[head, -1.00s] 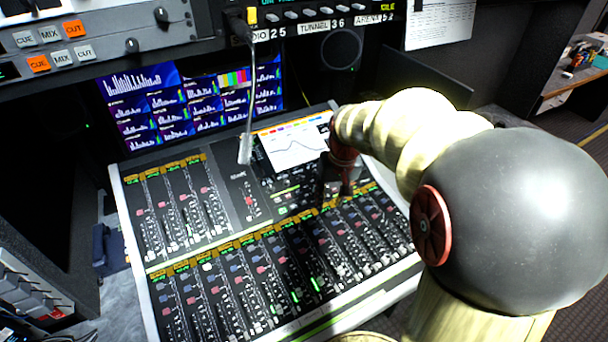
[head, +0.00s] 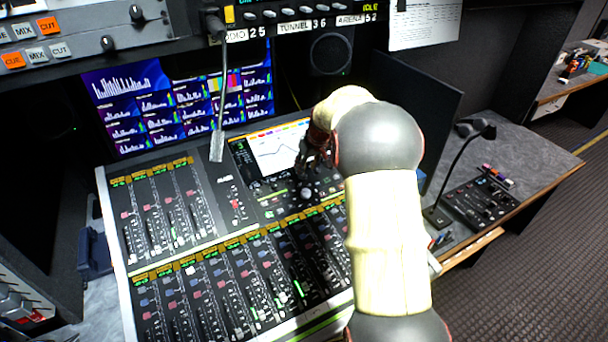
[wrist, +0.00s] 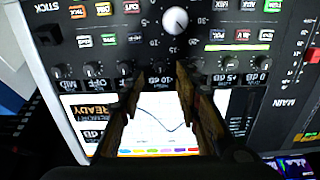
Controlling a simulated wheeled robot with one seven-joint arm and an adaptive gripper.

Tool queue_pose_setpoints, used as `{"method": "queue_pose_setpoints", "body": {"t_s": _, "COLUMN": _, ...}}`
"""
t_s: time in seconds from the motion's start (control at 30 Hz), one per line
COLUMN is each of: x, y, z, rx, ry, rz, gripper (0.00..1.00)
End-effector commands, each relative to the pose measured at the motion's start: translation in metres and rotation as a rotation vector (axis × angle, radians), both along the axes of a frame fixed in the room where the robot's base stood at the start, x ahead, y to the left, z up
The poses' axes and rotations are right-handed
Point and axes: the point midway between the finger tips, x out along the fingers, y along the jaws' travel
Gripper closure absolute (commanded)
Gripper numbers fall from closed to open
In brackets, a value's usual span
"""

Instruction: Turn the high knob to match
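My gripper (head: 306,172) hangs over the mixing console (head: 238,240), by the right edge of its lit screen (head: 272,152). In the wrist view its two dark fingers (wrist: 157,72) are apart, with nothing between them but the screen and panel behind. Their tips reach the row of small dark knobs with dB labels; one knob (wrist: 232,64) shows right of the fingers. A larger pale knob (wrist: 175,20) with a scale around it lies beyond the tips. I cannot read which knob is the high one. The screen (wrist: 150,130) shows a curve.
A gooseneck microphone (head: 218,140) hangs left of the screen. Monitors (head: 180,105) and a switch rack (head: 290,15) stand behind and above. A desk with another gooseneck microphone (head: 470,130) is at the right.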

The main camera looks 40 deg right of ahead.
Motion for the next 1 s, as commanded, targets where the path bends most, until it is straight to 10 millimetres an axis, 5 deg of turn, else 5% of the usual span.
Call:
{"method": "queue_pose_setpoints", "body": {"t_s": 0.3, "x": 0.016, "y": -0.004, "z": -0.040, "rx": 0.000, "ry": 0.000, "rz": -0.001, "gripper": 0.67}}
{"method": "queue_pose_setpoints", "body": {"t_s": 0.57, "x": 0.017, "y": -0.004, "z": -0.041, "rx": 0.000, "ry": -0.001, "rz": -0.001, "gripper": 0.67}}
{"method": "queue_pose_setpoints", "body": {"t_s": 1.0, "x": 0.017, "y": -0.004, "z": -0.041, "rx": 0.000, "ry": 0.000, "rz": -0.001, "gripper": 0.91}}
